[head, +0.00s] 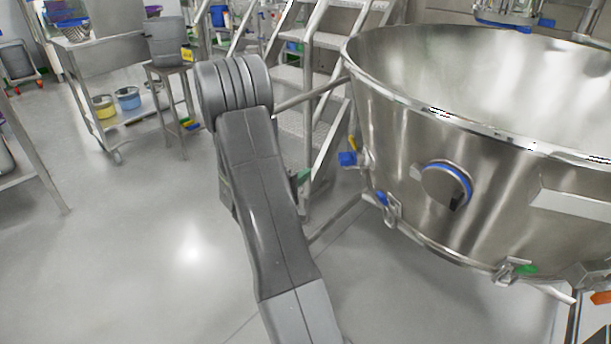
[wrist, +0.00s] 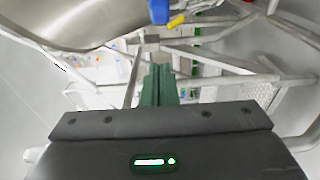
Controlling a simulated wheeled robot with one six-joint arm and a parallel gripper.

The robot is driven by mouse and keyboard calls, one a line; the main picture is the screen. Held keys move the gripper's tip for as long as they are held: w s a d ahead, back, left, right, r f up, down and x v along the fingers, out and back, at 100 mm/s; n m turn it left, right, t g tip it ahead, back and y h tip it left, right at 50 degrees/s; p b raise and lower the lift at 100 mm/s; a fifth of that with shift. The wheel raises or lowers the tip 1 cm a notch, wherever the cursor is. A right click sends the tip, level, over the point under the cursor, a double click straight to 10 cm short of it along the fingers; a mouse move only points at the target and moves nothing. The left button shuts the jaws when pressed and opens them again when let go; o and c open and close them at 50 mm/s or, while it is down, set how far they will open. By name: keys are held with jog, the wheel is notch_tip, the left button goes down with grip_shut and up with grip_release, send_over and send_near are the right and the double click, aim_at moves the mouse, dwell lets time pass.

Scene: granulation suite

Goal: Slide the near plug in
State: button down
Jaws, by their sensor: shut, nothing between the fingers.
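A large steel bowl (head: 400,130) fills the right of the head view. On its wall sits a round steel port plug (head: 446,186) with a blue ring and a dark piece at its lower edge; I cannot tell how far in it sits or whether it is the near plug. A blue piece (head: 347,158) shows beside the bowl's left side. In the wrist view a blue piece (wrist: 158,12) and a yellow piece (wrist: 176,21) show by the bowl's edge. My gripper (wrist: 158,85) has green fingers, shut and empty, apart from the bowl.
Steel steps with rails (head: 305,125) stand behind my arm, left of the bowl. A steel cart (head: 100,60) and a small table with a grey bin (head: 166,42) stand at the back left. The floor (head: 130,250) at left is clear.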

aim_at(342, 162)
jog(key=w+d+b, duration=0.3)
jog(key=w+d, duration=0.4)
jog(key=shift+w+d, duration=0.15)
jog(key=shift+d, duration=0.2)
jog(key=shift+d+r, duration=0.1)
jog(key=shift+d, duration=0.3)
jog(key=shift+w+d+p, duration=0.2)
jog(key=shift+d+p, duration=0.15)
jog(key=shift+d, duration=0.35)
jog(key=shift+w+d+p, duration=0.2)
jog(key=shift+d+p, duration=0.1)
jog(key=shift+d, duration=0.35)
